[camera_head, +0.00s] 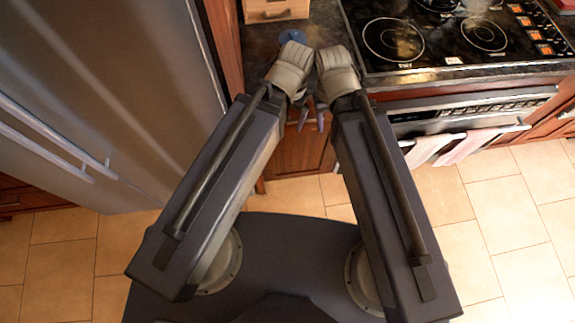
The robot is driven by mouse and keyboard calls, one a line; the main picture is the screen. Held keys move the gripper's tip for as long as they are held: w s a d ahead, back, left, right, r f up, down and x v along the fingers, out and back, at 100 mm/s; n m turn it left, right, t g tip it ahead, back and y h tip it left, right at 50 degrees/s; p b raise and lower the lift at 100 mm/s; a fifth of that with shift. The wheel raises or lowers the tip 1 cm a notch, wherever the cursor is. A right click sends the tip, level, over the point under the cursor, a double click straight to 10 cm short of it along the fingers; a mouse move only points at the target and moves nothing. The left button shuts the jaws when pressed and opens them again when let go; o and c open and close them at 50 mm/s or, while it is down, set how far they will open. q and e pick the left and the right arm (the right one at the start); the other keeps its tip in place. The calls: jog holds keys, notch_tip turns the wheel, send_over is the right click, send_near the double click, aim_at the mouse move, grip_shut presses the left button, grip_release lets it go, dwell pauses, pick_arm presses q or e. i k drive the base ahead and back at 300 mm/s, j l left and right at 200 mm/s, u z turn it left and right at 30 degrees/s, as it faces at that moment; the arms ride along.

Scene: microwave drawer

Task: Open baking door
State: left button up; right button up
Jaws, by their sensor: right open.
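The baking door looks to be the oven front (440,118) below the black stove top, at the right of the head view. It appears shut and is seen steeply from above. A long handle bar runs along it, with towels (458,146) hanging over it. My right gripper (320,115) is open and empty, left of the oven front and apart from it, by the wooden cabinet. My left gripper (301,114) is close beside the right one. Its fingers are small and partly overlapped, so its opening is unclear.
A steel fridge (130,90) with long handles stands at the left. The black stove top (435,38) and dark counter (268,42) are at the back, with a wooden box (275,10) and a blue item (293,36). The tiled floor (490,215) at the right is clear.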

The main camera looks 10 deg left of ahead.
aim_at(309, 152)
jog(key=k+j, duration=0.1)
jog(key=k+z, duration=0.1)
jog(key=z, duration=0.3)
jog(key=k+j+z, duration=0.1)
jog(key=z, duration=0.3)
jog(key=k+z, duration=0.1)
jog(key=z, duration=0.3)
